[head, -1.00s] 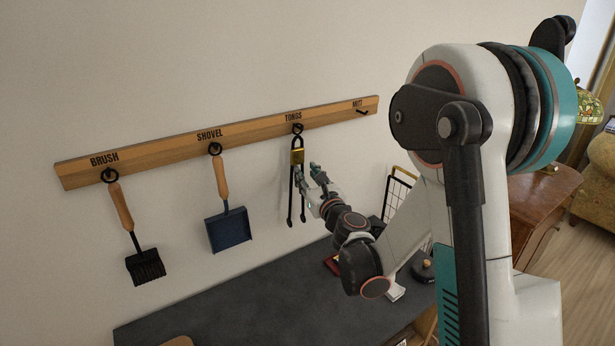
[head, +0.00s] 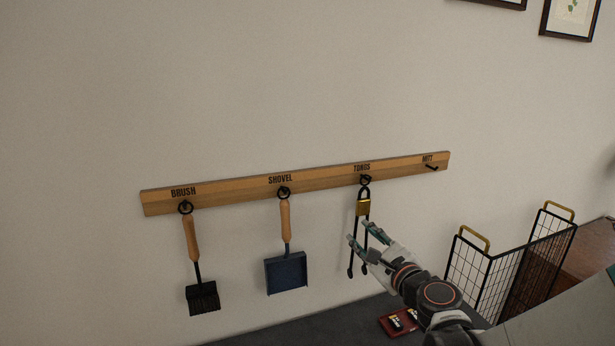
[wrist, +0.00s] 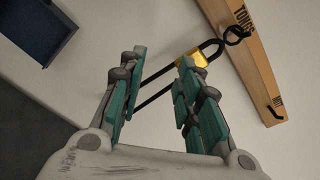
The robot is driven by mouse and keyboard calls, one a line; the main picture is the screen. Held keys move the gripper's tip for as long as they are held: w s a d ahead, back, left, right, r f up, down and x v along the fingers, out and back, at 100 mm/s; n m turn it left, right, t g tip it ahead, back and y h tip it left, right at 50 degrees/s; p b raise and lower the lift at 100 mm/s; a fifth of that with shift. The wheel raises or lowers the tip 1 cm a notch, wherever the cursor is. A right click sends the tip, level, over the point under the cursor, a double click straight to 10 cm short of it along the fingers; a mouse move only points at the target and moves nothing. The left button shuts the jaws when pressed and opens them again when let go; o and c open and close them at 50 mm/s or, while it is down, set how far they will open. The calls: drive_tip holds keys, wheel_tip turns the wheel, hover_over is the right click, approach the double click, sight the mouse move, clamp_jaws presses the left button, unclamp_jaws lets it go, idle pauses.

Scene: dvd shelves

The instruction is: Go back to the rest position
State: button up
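My gripper (head: 361,238) is in front of the tongs at the wall rack. In the wrist view my gripper (wrist: 160,75) has its two teal fingers spread apart with nothing held between them. The black tongs (head: 351,262) hang from the hook labelled TONGS, with a brass padlock-like piece (head: 363,207) near their top. In the wrist view the brass piece (wrist: 192,62) shows beyond the fingertips, and part of the tongs is hidden behind the fingers.
A wooden rack (head: 235,192) on the wall also holds a brush (head: 192,240) and a shovel (head: 286,270). The MITT hook (head: 431,167) is empty. A red tray (head: 398,322) lies on the dark surface below.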

drive_tip(key=s+a+n+g, duration=0.4)
drive_tip(key=s+n+g, duration=0.1)
drive_tip(key=s+n, duration=0.8)
drive_tip(key=s+d+f+n+g+h, duration=0.2)
drive_tip(key=s+d+n, duration=0.2)
drive_tip(key=s+n, duration=0.2)
drive_tip(key=s+d+f+n+g+h, duration=0.2)
drive_tip(key=s+d+n+h, duration=0.1)
drive_tip(key=s+n, duration=0.3)
drive_tip(key=shift+s+d, duration=0.5)
drive_tip(key=shift+s, duration=0.65)
